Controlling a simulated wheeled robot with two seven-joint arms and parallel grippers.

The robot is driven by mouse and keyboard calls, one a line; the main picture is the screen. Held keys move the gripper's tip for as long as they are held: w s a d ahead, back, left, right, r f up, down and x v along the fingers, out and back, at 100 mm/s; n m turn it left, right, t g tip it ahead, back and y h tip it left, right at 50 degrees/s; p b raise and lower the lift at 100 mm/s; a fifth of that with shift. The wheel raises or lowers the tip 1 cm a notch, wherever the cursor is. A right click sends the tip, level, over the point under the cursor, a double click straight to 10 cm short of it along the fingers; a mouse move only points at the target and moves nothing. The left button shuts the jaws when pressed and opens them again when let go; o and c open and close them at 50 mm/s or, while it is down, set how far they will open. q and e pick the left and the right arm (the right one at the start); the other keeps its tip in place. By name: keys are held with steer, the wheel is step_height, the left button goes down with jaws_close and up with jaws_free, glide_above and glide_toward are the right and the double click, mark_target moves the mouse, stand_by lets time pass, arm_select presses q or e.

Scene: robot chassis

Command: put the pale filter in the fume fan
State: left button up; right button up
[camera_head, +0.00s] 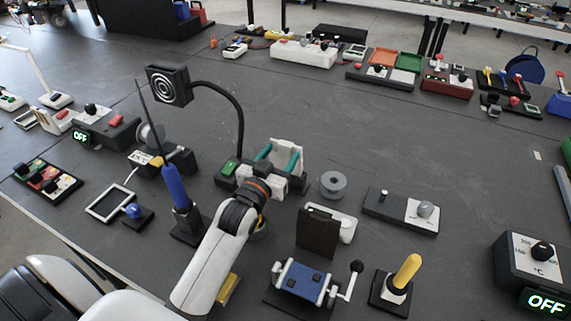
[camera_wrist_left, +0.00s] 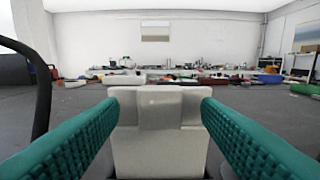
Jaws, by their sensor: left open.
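The pale filter (camera_head: 287,148) is an off-white upright plate near the middle of the head view. In the left wrist view the filter (camera_wrist_left: 160,142) stands straight ahead between the teal fingers. My left gripper (camera_head: 278,157) is open, with one finger toward each side of the filter; I cannot tell whether they touch it. The filter's lower part is hidden by the gripper. The fume fan (camera_head: 168,86) is a black square head with white rings, on a curved black gooseneck to the left of the filter. My right gripper is not in view.
A black base with a green button (camera_head: 230,167) sits beside the gripper. A soldering iron (camera_head: 175,187) stands upright left of my arm. A grey roll (camera_head: 332,184), a dark upright panel (camera_head: 318,233) and a yellow-handled tool (camera_head: 407,270) are to the right. The table's middle back is clear.

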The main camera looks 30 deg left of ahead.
mark_target(284, 151)
arm_select(q)
steer(key=w, duration=0.4)
steer(key=shift+a+f, duration=0.1)
steer(key=shift+s, duration=0.1)
jaws_close()
